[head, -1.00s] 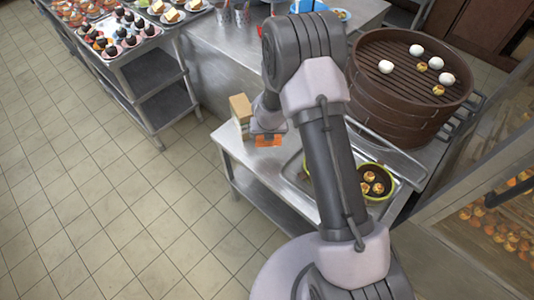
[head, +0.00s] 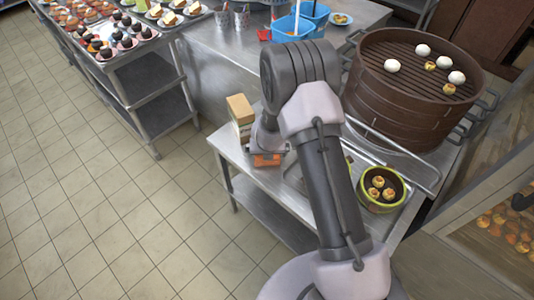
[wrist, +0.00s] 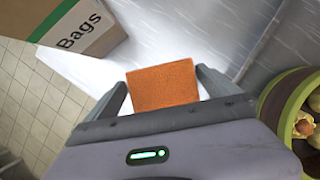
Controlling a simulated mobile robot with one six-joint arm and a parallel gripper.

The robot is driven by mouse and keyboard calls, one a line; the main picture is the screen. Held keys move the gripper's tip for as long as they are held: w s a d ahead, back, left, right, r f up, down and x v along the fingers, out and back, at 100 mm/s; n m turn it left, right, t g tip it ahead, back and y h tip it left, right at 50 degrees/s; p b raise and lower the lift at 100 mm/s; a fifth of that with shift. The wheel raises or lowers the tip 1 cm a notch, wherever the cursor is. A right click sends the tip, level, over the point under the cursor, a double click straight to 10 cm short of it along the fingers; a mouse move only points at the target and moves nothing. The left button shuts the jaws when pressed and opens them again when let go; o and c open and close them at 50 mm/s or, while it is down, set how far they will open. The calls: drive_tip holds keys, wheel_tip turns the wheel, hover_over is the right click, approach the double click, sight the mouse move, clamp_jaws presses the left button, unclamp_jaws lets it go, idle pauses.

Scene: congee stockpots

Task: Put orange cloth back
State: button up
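The orange cloth (head: 267,160) lies flat on the near corner of the steel table (head: 228,144), just in front of the box. In the wrist view the cloth (wrist: 163,84) is a small orange rectangle between my gripper's two spread fingers. My gripper (wrist: 163,78) is open, with narrow bright gaps between its fingers and the cloth's sides. In the head view my arm hides most of the gripper, which is low over the cloth. I cannot tell its exact height above the cloth.
A cardboard box marked "Bags" (wrist: 80,30) stands close on the left. A green-rimmed bowl of buns (head: 380,188) stands to the right. A big brown steamer (head: 405,110) stands behind, and blue containers (head: 292,27) are further back. The tiled floor at left is clear.

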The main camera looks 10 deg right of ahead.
drive_tip(key=s+a+r+n+t+y+p, duration=0.15)
drive_tip(key=s+r+n, duration=0.35)
drive_tip(key=r, duration=0.7)
drive_tip(key=s+a+r+n+y+p, duration=0.1)
drive_tip(key=s+a+r+n+p, duration=0.15)
drive_tip(key=r+n, duration=0.6)
drive_tip(key=s+a+r+n+y+p, duration=0.1)
drive_tip(key=s+a+r+n, duration=0.25)
drive_tip(key=r, duration=1.05)
drive_tip(key=s+d+r+n, duration=0.1)
drive_tip(key=s+r+n, duration=0.2)
drive_tip(key=s+n, duration=0.5)
drive_tip(key=s+d+r+n, duration=0.2)
drive_tip(key=s+n, duration=0.6)
drive_tip(key=s, duration=0.4)
drive_tip(key=shift+s+d+r+n+h, duration=0.15)
drive_tip(key=shift+d+r+n+h, duration=0.2)
drive_tip(key=shift+r, duration=0.55)
drive_tip(key=shift+f+b, duration=0.1)
drive_tip(key=shift+b, duration=0.2)
